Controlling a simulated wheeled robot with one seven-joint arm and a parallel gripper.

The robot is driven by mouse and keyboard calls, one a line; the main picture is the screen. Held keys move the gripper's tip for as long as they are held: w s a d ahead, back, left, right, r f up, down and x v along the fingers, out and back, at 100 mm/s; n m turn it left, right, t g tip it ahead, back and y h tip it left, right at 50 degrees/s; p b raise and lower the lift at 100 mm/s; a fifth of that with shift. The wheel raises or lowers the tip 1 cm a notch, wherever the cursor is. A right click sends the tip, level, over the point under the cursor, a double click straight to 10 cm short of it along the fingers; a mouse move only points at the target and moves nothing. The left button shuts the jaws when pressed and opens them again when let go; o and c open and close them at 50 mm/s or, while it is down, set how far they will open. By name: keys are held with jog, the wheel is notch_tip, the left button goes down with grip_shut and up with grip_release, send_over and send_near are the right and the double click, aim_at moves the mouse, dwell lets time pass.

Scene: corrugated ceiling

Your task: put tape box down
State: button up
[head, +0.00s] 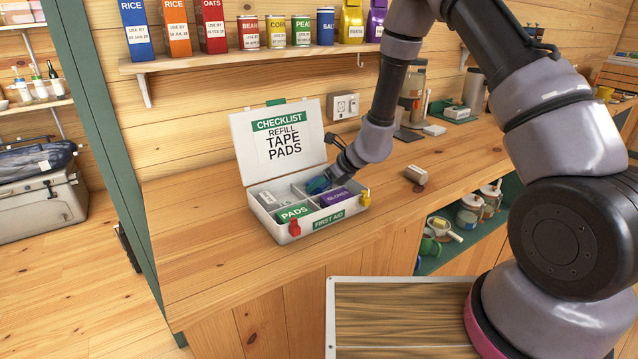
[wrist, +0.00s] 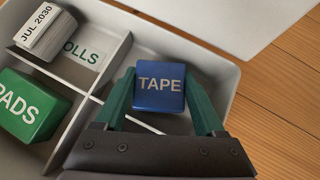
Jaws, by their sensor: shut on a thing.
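The white first aid box (head: 342,219) stands open on the wooden counter. Its raised lid (head: 236,150) bears a checklist reading refill tape, pads. My gripper (wrist: 162,88) is shut on the blue tape box (wrist: 159,97), with a green finger on either side of it. In the head view the tape box (head: 317,185) is at the back right compartment, partly hidden by the fingers. The label TAPE faces the wrist camera. I cannot tell whether it touches the compartment floor. The green pads box (wrist: 30,105) and a dated roll (wrist: 46,32) lie in other compartments.
A purple gloves box (head: 338,197) fills the front right compartment. Red (head: 294,228) and yellow (head: 365,198) latches hang at the front. A small box (head: 415,174) lies on the counter to the right. The counter left of the first aid box is clear.

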jog(key=shift+f, duration=0.1)
jog(key=o, duration=1.5)
jog(key=shift+c, duration=0.2)
jog(key=shift+d+r, duration=0.15)
jog(key=shift+r, duration=0.15)
jog(key=v, duration=1.1)
jog(key=shift+s+d+r, duration=0.15)
jog(key=shift+s+r, duration=0.05)
jog(key=shift+r, duration=0.05)
